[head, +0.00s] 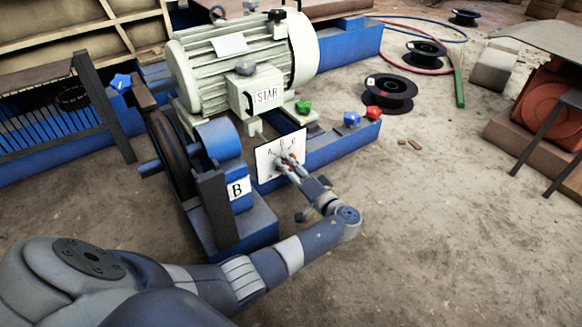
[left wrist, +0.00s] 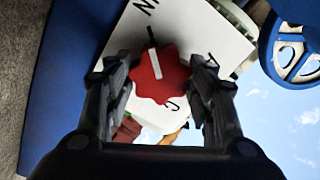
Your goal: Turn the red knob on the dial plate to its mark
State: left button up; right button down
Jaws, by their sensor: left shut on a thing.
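The white dial plate (head: 264,164) stands upright in front of the blue frame, with letters on its face. In the left wrist view the red knob (left wrist: 172,68) sits on the plate (left wrist: 196,25), between the two fingers of my left gripper (left wrist: 160,72). The gripper is shut on the knob. A white bar on the knob points towards the top of that picture, near a short dark tick. Some letters on the plate are cut off or covered. In the head view my left gripper (head: 287,163) covers most of the knob. My right gripper is not in view.
A cream motor (head: 200,72) marked STAR stands behind the plate. A blue block labelled B (head: 238,189) is left of it. Green (head: 303,106), blue (head: 351,118) and red (head: 373,112) knobs sit along the blue frame.

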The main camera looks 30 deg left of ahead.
pick_arm(q)
jog(key=shift+n, duration=0.3)
jog(key=o, duration=1.1)
jog(key=shift+a, duration=0.1)
jog(key=shift+c, duration=0.2)
jog(key=shift+r, duration=0.1)
notch_tip(320, 180, up, 10)
jog(key=shift+r, duration=0.2)
jog(key=shift+f, duration=0.2)
jog(key=shift+f, duration=0.1)
